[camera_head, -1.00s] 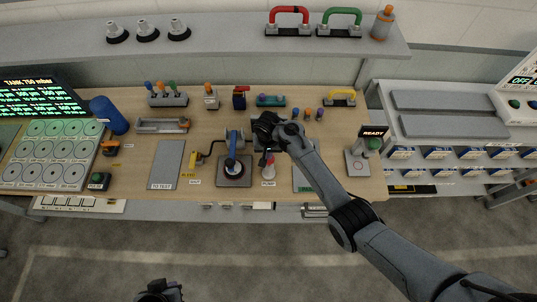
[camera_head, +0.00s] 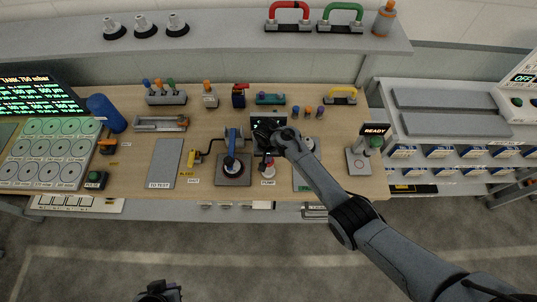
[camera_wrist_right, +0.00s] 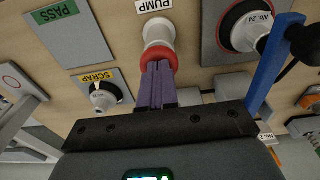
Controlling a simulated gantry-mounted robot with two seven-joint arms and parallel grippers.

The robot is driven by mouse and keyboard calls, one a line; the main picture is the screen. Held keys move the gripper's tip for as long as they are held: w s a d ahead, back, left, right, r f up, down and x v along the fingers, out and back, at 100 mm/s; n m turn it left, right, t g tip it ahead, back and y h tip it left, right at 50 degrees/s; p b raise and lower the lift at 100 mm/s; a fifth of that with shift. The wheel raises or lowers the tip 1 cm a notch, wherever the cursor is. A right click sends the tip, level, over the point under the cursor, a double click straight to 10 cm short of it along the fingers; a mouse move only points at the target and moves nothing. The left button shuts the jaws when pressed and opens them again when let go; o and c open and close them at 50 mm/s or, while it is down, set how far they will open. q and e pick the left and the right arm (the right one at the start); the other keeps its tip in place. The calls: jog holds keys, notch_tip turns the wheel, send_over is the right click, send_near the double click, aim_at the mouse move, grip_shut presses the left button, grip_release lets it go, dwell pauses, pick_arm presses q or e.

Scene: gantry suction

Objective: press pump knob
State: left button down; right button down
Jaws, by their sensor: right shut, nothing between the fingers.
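The pump knob (camera_head: 268,174) is a small white post with a red ring, behind the PUMP label on the wooden bench. In the right wrist view the knob (camera_wrist_right: 159,33) stands straight ahead of the fingers. My right gripper (camera_head: 266,161) is shut and empty, its fingers pointing down over the knob. In the right wrist view the purple fingertips (camera_wrist_right: 158,68) meet the red ring in the picture; I cannot tell whether they touch or press it. A dark part that seems to be my left gripper (camera_head: 159,291) shows at the bottom edge, its jaws unclear.
Left of the knob, a blue-handled lever (camera_head: 231,146) rises over a square plate with a round fixture (camera_head: 233,168); in the wrist view the blue lever (camera_wrist_right: 270,65) is close to my gripper's right side.

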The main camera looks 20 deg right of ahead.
jog(key=shift+s+d+f, duration=0.1)
jog(key=shift+s+f, duration=0.1)
jog(key=shift+f, duration=0.1)
jog(key=shift+r+p, duration=0.2)
jog(key=shift+p, duration=0.1)
notch_tip(320, 180, up, 5)
jog(key=p, duration=0.5)
jog(key=shift+p, duration=0.3)
notch_tip(320, 180, up, 9)
jog(key=b, duration=0.1)
jog(key=shift+s+a, duration=0.25)
jog(key=shift+a, duration=0.1)
jog(key=shift+r, duration=0.1)
